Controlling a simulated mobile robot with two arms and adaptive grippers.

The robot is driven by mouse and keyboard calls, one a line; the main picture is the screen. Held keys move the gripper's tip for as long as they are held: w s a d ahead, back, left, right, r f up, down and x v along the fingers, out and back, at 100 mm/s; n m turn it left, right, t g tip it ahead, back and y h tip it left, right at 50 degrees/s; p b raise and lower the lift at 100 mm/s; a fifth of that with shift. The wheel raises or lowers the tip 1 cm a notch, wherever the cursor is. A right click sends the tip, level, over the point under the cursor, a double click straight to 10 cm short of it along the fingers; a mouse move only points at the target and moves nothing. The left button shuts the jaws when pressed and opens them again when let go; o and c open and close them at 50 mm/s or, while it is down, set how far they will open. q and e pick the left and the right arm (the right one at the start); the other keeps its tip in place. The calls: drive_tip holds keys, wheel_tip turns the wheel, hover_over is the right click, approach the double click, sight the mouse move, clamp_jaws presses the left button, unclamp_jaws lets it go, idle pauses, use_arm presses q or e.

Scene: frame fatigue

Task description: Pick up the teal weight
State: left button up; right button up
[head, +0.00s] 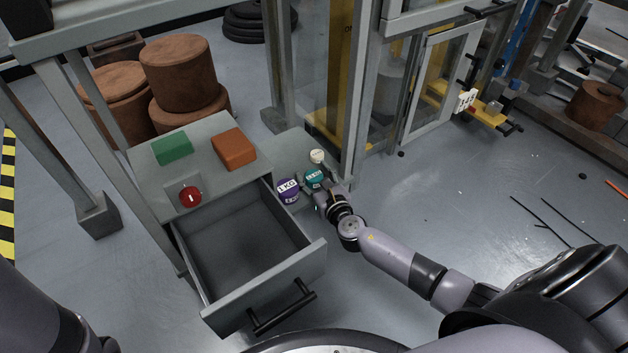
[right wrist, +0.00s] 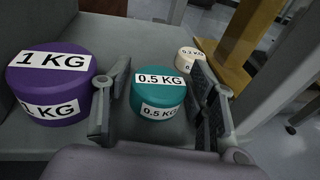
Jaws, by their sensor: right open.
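The teal weight (head: 314,179) stands upright on a grey surface beside the open drawer. In the right wrist view the teal weight (right wrist: 158,97) carries a 0.5 KG label and lies between the spread fingers. My right gripper (right wrist: 160,108) is open, with one finger on each side of the teal weight. In the head view my right gripper (head: 322,194) is at the near side of the weight and partly covers it. I cannot tell whether a finger touches it. My left gripper does not show.
A purple 1 KG weight (right wrist: 50,85) stands close outside the left finger. A small cream weight (right wrist: 189,58) stands behind the right finger. The open, empty drawer (head: 240,249) is to the left, below a top with green (head: 172,149) and orange (head: 234,148) blocks and a red button (head: 191,196).

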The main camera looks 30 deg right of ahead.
drive_tip(key=shift+c, duration=0.2)
clamp_jaws()
drive_tip(key=shift+r, duration=0.15)
